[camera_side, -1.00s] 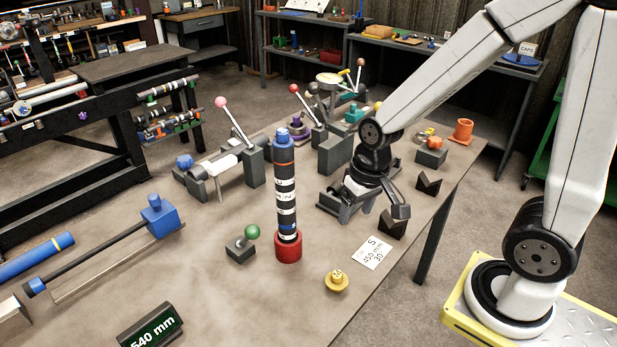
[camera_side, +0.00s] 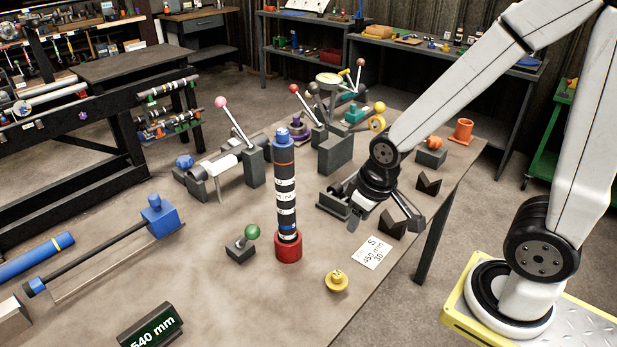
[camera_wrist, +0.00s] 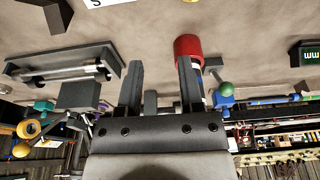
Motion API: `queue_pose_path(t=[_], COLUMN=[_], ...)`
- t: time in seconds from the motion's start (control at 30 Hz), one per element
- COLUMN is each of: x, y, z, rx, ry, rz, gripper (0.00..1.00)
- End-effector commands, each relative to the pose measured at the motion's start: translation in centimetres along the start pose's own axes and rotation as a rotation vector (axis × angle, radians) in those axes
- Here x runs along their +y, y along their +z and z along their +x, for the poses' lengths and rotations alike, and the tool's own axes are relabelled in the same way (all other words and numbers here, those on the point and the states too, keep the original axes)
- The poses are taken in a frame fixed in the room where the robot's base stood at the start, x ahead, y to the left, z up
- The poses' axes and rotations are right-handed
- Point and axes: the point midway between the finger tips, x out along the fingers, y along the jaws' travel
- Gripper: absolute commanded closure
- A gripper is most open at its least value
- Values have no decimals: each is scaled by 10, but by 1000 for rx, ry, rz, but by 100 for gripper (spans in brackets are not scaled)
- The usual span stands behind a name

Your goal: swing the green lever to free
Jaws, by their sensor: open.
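The green lever is a green ball knob (camera_side: 252,232) on a short arm, set on a small dark block (camera_side: 240,249) on the table. The green ball also shows in the wrist view (camera_wrist: 227,89), right of my fingers. My gripper (camera_side: 384,222) is open and empty, pointing down above the table, well to the right of the lever and apart from it. In the wrist view my gripper (camera_wrist: 160,78) shows two separated dark fingers, the right one overlapping the red-based shaft in the picture.
A tall black banded shaft (camera_side: 285,190) stands upright in a red base (camera_side: 288,247), between the lever and my gripper. A yellow knob (camera_side: 337,281) and a white card (camera_side: 372,252) lie nearby. Bare table lies in front of the lever.

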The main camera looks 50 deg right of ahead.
Motion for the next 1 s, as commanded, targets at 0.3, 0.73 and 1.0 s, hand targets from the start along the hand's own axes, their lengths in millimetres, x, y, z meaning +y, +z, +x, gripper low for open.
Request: queue_pose_path(t=[0.3,0.73,1.0], x=[-15,-34,-50], y=[16,46,32], z=[12,38,47], rx=[-121,-447,-533], ry=[35,308,602], rz=[-207,-937,-1406], gripper=[100,100,100])
